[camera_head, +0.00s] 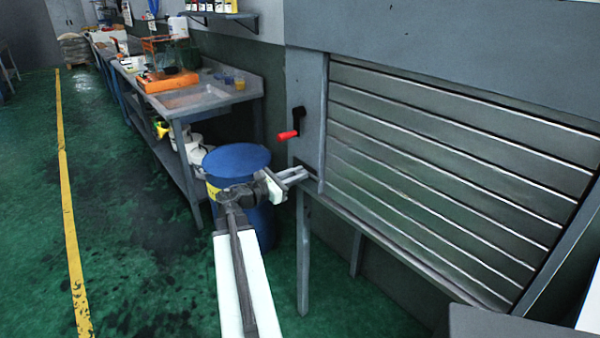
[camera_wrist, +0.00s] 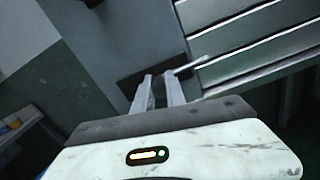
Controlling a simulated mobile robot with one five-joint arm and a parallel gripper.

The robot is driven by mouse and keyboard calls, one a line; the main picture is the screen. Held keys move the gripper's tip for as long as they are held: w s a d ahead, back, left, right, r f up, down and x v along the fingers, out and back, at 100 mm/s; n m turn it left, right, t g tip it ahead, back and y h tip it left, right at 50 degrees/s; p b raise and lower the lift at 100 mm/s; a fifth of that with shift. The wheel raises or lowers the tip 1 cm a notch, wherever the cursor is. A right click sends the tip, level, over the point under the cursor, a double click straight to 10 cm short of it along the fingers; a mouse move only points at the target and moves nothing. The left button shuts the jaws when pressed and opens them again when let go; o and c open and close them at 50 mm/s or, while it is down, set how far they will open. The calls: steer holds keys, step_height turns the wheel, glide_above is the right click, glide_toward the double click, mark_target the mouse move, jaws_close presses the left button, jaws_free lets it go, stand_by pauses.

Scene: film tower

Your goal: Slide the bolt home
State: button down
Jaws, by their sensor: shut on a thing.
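The slatted metal shutter (camera_head: 440,170) fills the right side of the head view, with a grey frame post at its left. My gripper (camera_head: 300,176) reaches the lower part of that post from the left. In the wrist view my gripper (camera_wrist: 160,85) has its two fingers close together at a dark plate (camera_wrist: 130,82) on the post. A thin pale rod, which looks like the bolt (camera_wrist: 190,65), sticks out from the fingertips toward the shutter. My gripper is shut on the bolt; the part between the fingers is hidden. I cannot tell how far the bolt is slid.
A black crank with a red grip (camera_head: 288,134) is on the post above my gripper. A blue drum (camera_head: 236,160) stands behind my arm. A workbench (camera_head: 205,100) with an orange tray (camera_head: 168,80) runs along the wall. The green floor at left is open.

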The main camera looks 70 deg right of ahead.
steer(key=c, duration=1.4)
jaws_free()
steer(key=shift+o, duration=0.2)
steer(key=v, duration=0.8)
steer(key=shift+d, duration=0.1)
